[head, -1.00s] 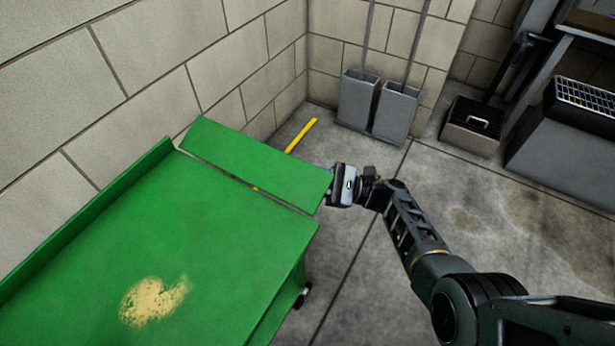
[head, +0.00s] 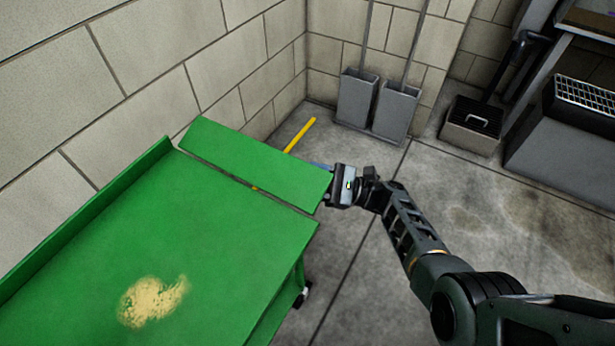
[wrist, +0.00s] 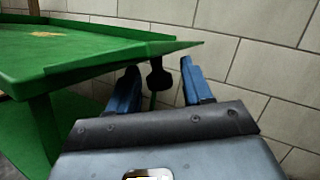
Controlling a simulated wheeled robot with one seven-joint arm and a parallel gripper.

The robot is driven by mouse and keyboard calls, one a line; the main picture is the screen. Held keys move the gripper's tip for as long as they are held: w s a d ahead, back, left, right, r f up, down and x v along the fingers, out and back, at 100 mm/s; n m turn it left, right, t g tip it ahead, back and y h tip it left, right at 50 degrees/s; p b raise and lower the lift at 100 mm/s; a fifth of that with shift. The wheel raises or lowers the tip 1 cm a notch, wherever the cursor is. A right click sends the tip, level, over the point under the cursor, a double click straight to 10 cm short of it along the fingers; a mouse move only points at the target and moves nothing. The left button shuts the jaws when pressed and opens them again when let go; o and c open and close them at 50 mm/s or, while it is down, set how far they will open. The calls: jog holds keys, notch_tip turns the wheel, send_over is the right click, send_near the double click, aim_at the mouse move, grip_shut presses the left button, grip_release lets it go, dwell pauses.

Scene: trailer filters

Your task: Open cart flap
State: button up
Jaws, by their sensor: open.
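The green cart (head: 220,240) stands at the left in the head view, with its flap (head: 258,165) at the far end, roughly level with the top across a narrow gap. The cart also shows in the wrist view (wrist: 75,55), with the flap (wrist: 165,47) edge-on. My gripper (head: 325,178) is at the flap's right end; its fingers are mostly hidden by the flap in the head view. In the wrist view my gripper (wrist: 160,82) is open, its blue fingers below the flap edge. A dark knob-like part (wrist: 159,76) appears between them; contact cannot be told.
A block wall (head: 100,70) runs along the cart's left and far sides. Two grey bins (head: 375,103) stand in the far corner. A yellow strip (head: 300,135) lies beyond the flap. Open concrete floor (head: 465,215) lies to the right.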

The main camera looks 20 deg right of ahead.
jog(key=v, duration=0.7)
jog(key=shift+s+d, duration=0.15)
jog(key=shift+d, duration=0.2)
jog(key=shift+f, duration=0.15)
